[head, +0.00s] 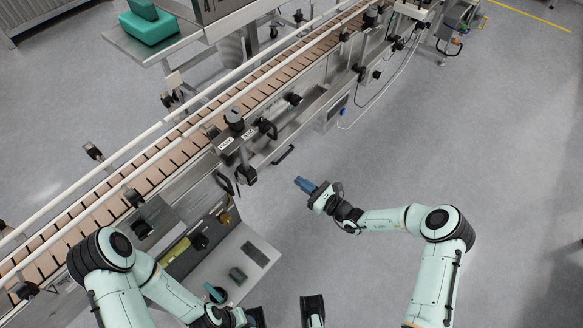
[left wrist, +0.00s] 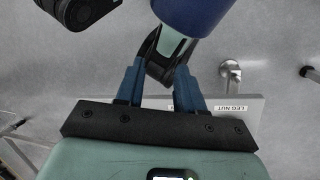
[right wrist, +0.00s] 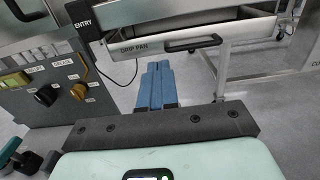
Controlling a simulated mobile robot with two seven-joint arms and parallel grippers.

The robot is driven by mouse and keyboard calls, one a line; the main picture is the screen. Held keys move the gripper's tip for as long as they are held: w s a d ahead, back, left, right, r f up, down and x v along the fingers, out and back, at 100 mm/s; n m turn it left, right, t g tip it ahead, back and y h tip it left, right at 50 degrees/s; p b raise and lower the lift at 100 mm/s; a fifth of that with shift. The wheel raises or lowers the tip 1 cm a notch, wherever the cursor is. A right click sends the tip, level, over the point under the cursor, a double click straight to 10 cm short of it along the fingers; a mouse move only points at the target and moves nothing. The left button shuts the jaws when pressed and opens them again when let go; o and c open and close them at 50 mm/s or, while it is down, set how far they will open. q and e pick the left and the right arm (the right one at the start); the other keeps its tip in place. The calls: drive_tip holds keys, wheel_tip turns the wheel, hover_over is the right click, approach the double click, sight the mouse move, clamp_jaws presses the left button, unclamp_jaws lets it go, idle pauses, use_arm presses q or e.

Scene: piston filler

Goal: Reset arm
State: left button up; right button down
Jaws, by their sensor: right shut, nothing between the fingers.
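My right gripper (head: 304,185) is in the open space right of the conveyor, over bare floor. In the right wrist view its blue fingers (right wrist: 157,82) lie together with nothing between them. My left gripper (head: 257,317) is at the bottom edge of the head view, partly cut off, close to the small workbench. In the left wrist view its blue fingers (left wrist: 158,82) stand apart, with no object seen held between them. A panel labelled "LEG NUT" (left wrist: 215,107) shows upside down behind them.
The conveyor (head: 185,145) runs diagonally from lower left to upper right. A control panel with knobs (right wrist: 65,85) and a drip pan handle (right wrist: 192,44) face my right gripper. A steel bench (head: 222,268) stands near my left arm. Floor at right is clear.

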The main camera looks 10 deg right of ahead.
drive_tip(key=shift+s+d, duration=0.1)
drive_tip(key=shift+d, duration=0.05)
drive_tip(key=s+a+f+n+g+p, duration=0.2)
drive_tip(key=s+a+n+g, duration=0.15)
drive_tip(key=s, duration=0.45)
drive_tip(key=s+a+f+n+g+p, duration=0.1)
drive_tip(key=s+a+f+n+g, duration=0.15)
drive_tip(key=s+n+g, duration=0.35)
drive_tip(key=s+a+f+n+g+p, duration=0.1)
drive_tip(key=s+a+f+g+p, duration=0.2)
drive_tip(key=s, duration=0.6)
drive_tip(key=s+d+r+n+g+h+p, duration=0.2)
drive_tip(key=s+d+r+n+h+p, duration=0.2)
drive_tip(key=s+d+n+h, duration=0.4)
drive_tip(key=s+d+n+p, duration=0.1)
drive_tip(key=s+n, duration=0.4)
drive_tip(key=shift+p, duration=0.3)
drive_tip(key=shift+s, duration=0.1)
